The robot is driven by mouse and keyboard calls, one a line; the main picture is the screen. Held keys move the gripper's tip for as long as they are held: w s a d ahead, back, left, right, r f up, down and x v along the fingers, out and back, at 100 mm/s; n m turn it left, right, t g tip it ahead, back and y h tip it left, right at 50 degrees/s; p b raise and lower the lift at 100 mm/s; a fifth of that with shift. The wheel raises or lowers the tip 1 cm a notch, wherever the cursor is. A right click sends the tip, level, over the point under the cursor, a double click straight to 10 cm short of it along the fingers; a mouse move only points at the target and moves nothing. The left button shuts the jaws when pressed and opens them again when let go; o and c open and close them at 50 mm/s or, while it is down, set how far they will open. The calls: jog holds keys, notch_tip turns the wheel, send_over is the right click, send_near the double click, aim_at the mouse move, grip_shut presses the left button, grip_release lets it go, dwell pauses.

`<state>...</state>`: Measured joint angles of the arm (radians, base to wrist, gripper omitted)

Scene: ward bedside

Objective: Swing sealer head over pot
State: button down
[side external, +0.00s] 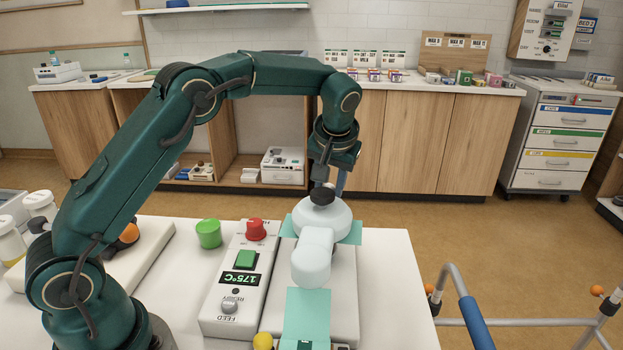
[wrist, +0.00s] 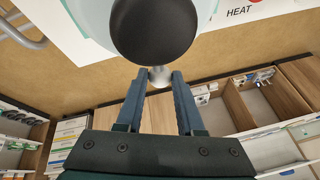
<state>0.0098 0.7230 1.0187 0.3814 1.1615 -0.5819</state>
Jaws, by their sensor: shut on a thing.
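The sealer head (side external: 330,222) is a pale, rounded dome on a thick pale swing arm (side external: 312,258), above the white sealer's base. A dark round knob (side external: 322,196) tops the head; it fills the upper middle of the wrist view (wrist: 155,28). My gripper (side external: 328,186) is at the knob from the far side. In the wrist view my gripper (wrist: 161,76) has its fingertips closed on the short light stem (wrist: 161,77) of the knob. A teal film (side external: 307,308) runs under the head. I see no pot under the head; it may be hidden.
The sealer's control panel (side external: 238,285) reads 175°C and has a green button and a red knob (side external: 256,229). A walker frame (side external: 465,300) stands at the right. The table's right side is clear.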

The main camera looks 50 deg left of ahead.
jog(key=shift+s+a+n, duration=0.6)
jog(key=shift+s+a, duration=0.1)
jog(key=shift+a, duration=0.15)
jog(key=c, duration=0.5)
grip_release()
jog(key=shift+c, duration=0.2)
jog(key=shift+v, duration=2.6)
